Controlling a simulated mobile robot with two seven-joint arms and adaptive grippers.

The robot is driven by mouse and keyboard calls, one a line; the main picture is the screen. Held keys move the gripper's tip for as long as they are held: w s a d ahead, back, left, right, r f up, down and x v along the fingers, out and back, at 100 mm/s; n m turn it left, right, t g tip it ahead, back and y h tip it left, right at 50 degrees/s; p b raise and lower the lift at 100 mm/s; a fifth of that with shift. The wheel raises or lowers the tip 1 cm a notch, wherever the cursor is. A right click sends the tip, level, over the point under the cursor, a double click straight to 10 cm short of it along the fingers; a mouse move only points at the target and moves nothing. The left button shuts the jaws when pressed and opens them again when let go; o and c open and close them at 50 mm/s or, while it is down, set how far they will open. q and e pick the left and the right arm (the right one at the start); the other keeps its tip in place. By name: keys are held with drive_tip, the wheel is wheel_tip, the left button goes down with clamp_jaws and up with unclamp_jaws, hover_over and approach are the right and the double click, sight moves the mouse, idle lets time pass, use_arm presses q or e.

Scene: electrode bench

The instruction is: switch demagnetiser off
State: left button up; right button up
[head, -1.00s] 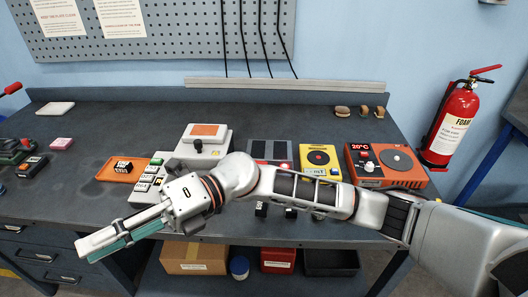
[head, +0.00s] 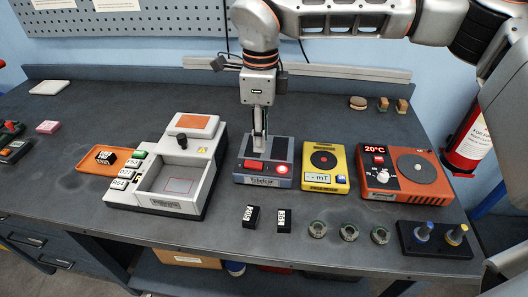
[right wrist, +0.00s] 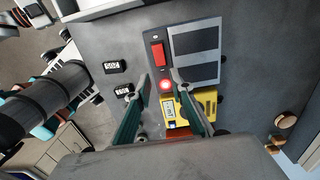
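My right gripper (head: 260,146) points down over the box, close behind the switch in the head view. Its fingers (right wrist: 161,76) are apart with nothing between them; contact with the box cannot be told. My left gripper is not recognisable in either view.
A yellow mT meter (head: 324,170) stands close right of the demagnetiser, then an orange 20°C unit (head: 402,174). A white-grey tray unit (head: 208,187) stands to the left. Two black labelled blocks (head: 251,218) and several small rings (head: 349,232) lie in front.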

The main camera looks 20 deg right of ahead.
sight(262, 165)
drive_tip(key=shift+w+d, duration=0.1)
drive_tip(key=shift+d, duration=0.15)
wheel_tip(262, 165, down, 7)
drive_tip(key=shift+a+f, duration=0.15)
drive_tip(key=shift+f, duration=0.05)
clamp_jaws()
